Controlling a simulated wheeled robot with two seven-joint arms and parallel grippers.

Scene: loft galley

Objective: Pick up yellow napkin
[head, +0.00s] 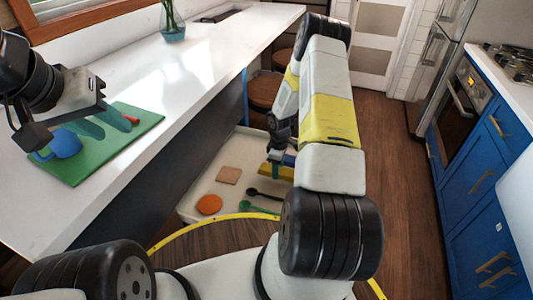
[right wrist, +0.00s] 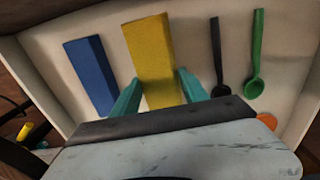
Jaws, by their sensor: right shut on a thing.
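The yellow napkin (right wrist: 150,52) is a folded, block-like piece between the two teal fingers of my right gripper (right wrist: 160,78) in the right wrist view. The fingers are shut on it. The napkin (head: 271,171) also shows in the head view at the pale tray, partly hidden by my right arm. I cannot tell whether it touches the tray floor. My left gripper (head: 100,124) is open and empty above the green board on the counter.
The pale tray (head: 209,186) also holds a blue block (right wrist: 91,72), a black spoon (right wrist: 218,60), a green spoon (right wrist: 255,60), an orange disc (head: 209,204) and a tan square (head: 228,175). On the green board (head: 90,165) are a blue mug (head: 66,144) and a red item (head: 131,119).

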